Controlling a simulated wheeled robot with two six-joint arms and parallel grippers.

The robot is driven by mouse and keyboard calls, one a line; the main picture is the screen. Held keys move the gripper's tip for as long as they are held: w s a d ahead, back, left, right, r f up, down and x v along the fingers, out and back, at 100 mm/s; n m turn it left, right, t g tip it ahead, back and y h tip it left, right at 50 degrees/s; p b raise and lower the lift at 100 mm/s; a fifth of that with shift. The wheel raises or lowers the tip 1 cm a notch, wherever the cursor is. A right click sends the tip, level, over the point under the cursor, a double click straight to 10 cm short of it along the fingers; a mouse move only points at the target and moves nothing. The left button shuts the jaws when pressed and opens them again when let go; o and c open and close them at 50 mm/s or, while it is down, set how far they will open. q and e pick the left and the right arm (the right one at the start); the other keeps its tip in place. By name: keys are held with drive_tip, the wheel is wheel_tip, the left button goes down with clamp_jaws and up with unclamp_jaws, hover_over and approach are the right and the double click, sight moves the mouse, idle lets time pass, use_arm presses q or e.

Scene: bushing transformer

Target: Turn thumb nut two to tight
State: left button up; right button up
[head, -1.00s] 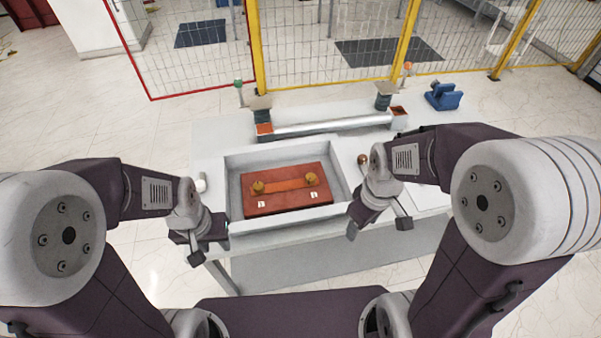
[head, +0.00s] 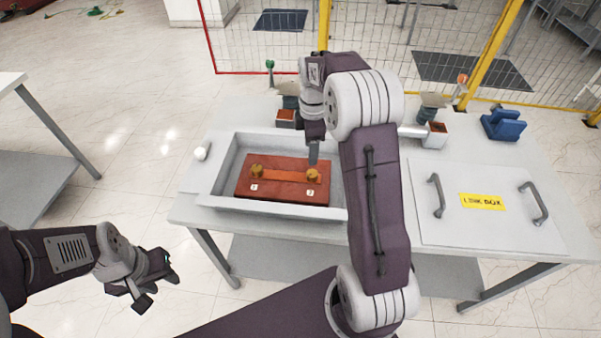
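Two brass thumb nuts sit on a red-brown block (head: 270,197) inside a grey tray (head: 215,189). Thumb nut one (head: 257,171) is at the left, above a label "1". Thumb nut two (head: 313,174) is at the right, above a label "2". An orange strip (head: 285,176) runs between them. My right gripper (head: 314,155) points down just above and behind thumb nut two; whether it touches the nut is unclear, and its finger gap is not visible. My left gripper (head: 157,284) is open and empty at the lower left, in front of the table and away from the tray.
A grey cover (head: 480,233) with two handles and a yellow label lies on the table at right. A blue object (head: 503,125) stands at the back right. A white round object (head: 200,153) is left of the tray. A yellow-framed fence stands behind.

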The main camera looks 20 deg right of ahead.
sight(312, 173)
drive_tip(key=f, duration=1)
drive_tip(key=shift+s+d, duration=0.15)
drive_tip(key=shift+d, duration=0.1)
clamp_jaws()
